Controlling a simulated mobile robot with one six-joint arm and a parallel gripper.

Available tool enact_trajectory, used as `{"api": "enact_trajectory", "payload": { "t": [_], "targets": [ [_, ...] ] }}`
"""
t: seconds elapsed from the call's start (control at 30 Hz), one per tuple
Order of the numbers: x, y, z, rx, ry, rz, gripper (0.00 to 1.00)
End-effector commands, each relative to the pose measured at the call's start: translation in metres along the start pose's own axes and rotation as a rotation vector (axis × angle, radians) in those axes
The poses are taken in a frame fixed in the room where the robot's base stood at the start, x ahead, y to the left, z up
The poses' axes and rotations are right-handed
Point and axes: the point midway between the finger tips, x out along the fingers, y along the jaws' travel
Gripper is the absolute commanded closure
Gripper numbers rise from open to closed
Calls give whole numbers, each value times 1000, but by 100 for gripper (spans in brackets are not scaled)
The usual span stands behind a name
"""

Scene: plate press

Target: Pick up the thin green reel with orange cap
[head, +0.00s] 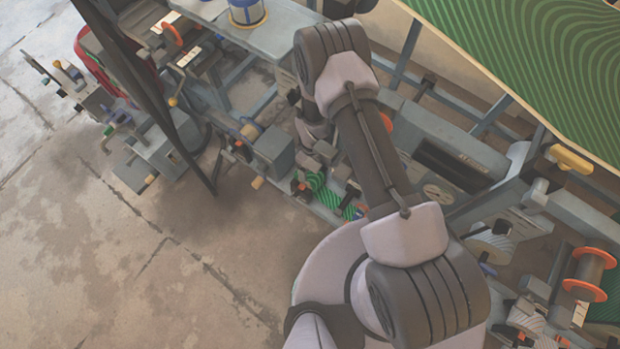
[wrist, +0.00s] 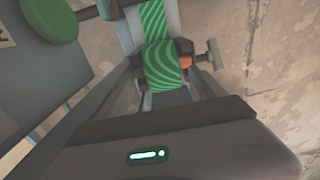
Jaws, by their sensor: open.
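A green striped reel (wrist: 163,66) with an orange cap (wrist: 186,62) at its right end sits in the upper middle of the wrist view. A striped green strip (wrist: 152,18) runs up from it. My gripper (wrist: 161,78) is open, with its dark fingers on either side of the reel. I cannot tell whether they touch it. In the head view, green striped material (head: 317,182) shows low on the machine, just below my gripper (head: 316,158). My arm partly hides that spot.
A grey machine frame (head: 270,150) with spools and fittings lies around the arm. A large green striped sheet (head: 540,60) is at upper right. An orange-flanged spool (head: 590,272) is at lower right. Open floor (head: 110,270) lies at left.

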Motion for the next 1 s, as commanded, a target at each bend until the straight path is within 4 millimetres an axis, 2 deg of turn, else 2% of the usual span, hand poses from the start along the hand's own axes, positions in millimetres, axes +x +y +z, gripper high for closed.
{"api": "enact_trajectory", "payload": {
  "t": [0.17,0.3,0.4,0.6,1.0],
  "targets": [
    [18,-1,-2,0,0,0,20],
    [47,-6,-7,0,0,0,20],
    [62,-6,-7,1,0,0,20],
    [59,-5,-7,1,1,0,22],
    [59,-5,-7,1,1,0,100]
  ]
}}
